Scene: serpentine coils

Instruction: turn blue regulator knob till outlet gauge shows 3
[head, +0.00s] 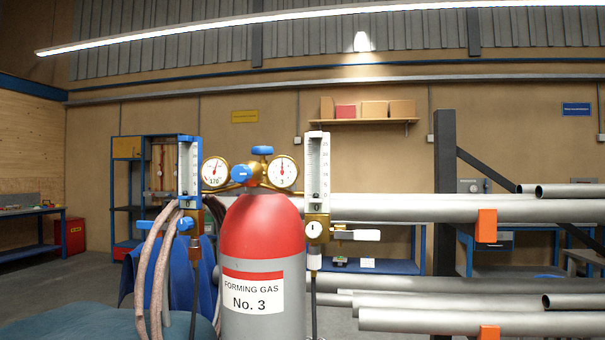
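A red-topped grey gas cylinder (262,230) labelled "FORMING GAS No. 3" stands upright at the centre of the head view. A brass regulator (256,172) sits on top of it. A round blue knob (241,174) faces me at the regulator's front, and a blue handwheel (262,150) is above. The left gauge (215,171) appears to bear "170". The right gauge (283,172), apparently the outlet one, appears to bear a "3"; its needle is too small to read surely. Neither of my grippers is in view.
Flowmeters flank the regulator: a blue one (189,170) with a blue lever at left and a white one (317,172) with a white lever at right. Hoses (160,262) hang at left. Grey pipes (440,208) lie racked at right. The space directly before the knob looks clear.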

